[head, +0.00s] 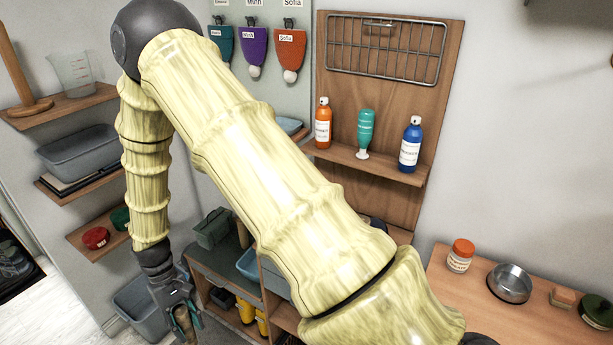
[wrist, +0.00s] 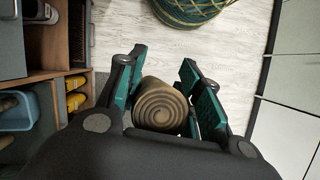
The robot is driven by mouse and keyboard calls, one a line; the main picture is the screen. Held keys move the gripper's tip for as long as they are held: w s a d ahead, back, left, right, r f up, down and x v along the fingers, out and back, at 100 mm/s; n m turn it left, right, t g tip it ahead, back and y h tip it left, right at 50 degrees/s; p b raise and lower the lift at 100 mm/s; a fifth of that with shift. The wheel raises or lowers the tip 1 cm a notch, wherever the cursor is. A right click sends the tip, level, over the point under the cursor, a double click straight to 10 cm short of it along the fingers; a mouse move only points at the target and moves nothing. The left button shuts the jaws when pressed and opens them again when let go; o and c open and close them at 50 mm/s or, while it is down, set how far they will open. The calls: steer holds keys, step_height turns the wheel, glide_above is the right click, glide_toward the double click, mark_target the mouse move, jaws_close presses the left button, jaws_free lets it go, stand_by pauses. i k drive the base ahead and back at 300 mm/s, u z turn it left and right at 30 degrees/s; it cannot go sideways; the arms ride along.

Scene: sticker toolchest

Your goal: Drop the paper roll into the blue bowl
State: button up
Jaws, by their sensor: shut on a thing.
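My gripper (wrist: 161,62) is shut on a brown roll (wrist: 162,105) with a spiral end, which I take as the paper roll. The roll sits between the teal-lined fingers, its spiral end facing the wrist camera. In the head view my gripper (head: 181,312) hangs low at the left, over the floor side of the cabinet, and the roll (head: 188,328) shows only in part. No blue bowl shows clearly. A pale blue rim (head: 290,126) shows behind my arm on the shelf, and a light blue container (head: 249,264) is partly hidden near the cabinet.
A grey-blue tub (head: 140,300) stands on the floor by my gripper. In the wrist view a green-yellow coiled item (wrist: 190,10) lies ahead on the pale wood floor. A metal bowl (head: 509,282) sits on the right counter.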

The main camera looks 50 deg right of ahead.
mark_target(249, 271)
steer(key=z, duration=0.45)
steer(key=i, duration=1)
